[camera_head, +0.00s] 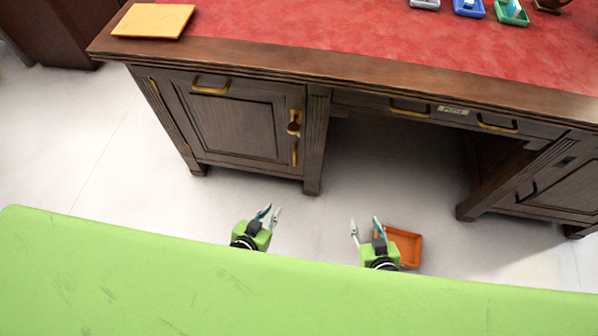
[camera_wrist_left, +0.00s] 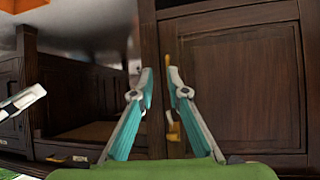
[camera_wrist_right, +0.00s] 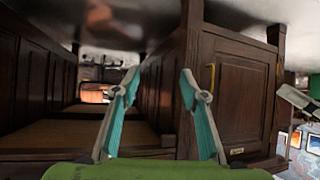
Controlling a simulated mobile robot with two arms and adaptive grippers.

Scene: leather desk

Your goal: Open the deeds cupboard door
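The desk's left cupboard has a dark wood panelled door (camera_head: 232,125), which looks shut. Brass fittings (camera_head: 294,124) are at its right edge, one above the other, and a brass pull (camera_head: 210,88) is above the panel. The door also shows in the left wrist view (camera_wrist_left: 235,90) and right wrist view (camera_wrist_right: 240,95). No label I can read names the deeds cupboard. My left gripper (camera_head: 270,211) is open and empty, in front of and below this door, apart from it. My right gripper (camera_head: 365,227) is open and empty, further right before the knee space.
The desk top (camera_head: 330,32) carries an orange folder (camera_head: 153,20) and small trays at the back right. An orange tray (camera_head: 408,246) lies on the floor beside my right gripper. Another pedestal (camera_head: 545,190) stands at the right.

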